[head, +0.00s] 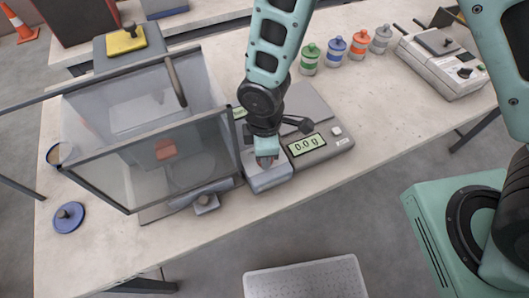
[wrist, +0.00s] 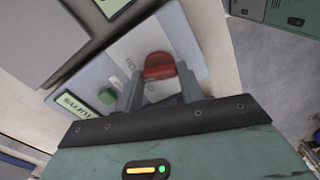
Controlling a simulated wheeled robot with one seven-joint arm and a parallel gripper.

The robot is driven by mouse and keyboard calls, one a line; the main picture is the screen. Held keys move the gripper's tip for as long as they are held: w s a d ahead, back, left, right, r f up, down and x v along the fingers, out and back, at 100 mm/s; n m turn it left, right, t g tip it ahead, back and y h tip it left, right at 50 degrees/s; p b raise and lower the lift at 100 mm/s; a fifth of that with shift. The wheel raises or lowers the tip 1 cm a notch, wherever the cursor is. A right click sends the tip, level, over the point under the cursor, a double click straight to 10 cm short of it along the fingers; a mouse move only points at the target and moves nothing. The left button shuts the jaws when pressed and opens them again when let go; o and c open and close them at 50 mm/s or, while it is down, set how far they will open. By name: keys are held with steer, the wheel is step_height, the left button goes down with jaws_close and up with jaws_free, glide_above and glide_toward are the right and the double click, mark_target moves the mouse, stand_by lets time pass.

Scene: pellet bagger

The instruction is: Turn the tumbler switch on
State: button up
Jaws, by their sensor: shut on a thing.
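The tumbler switch, a red rounded piece (wrist: 159,66), stands on a light grey panel (wrist: 125,57) in the wrist view. My gripper (wrist: 162,80) has one finger on each side of it and is shut on it. In the head view my gripper (head: 266,158) points down at the small grey box (head: 268,182) at the table's front edge. The switch is mostly hidden there by my gripper. A green button (wrist: 107,96) and a green display (wrist: 74,103) are on the same panel. Whether the switch is on or off I cannot tell.
A scale reading 0.0 g (head: 308,145) stands just right of the box. A clear-walled enclosure (head: 140,130) stands close on the left. Several colored jars (head: 335,50) and a grey machine (head: 440,60) are further back. A white perforated tray (head: 305,280) is below the front edge.

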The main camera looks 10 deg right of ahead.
steer(key=shift+m+b, duration=0.4)
steer(key=shift+m, duration=0.6)
steer(key=o, duration=1)
step_height(320, 180, up, 18)
steer(key=b, duration=0.2)
steer(key=shift+f, duration=0.25)
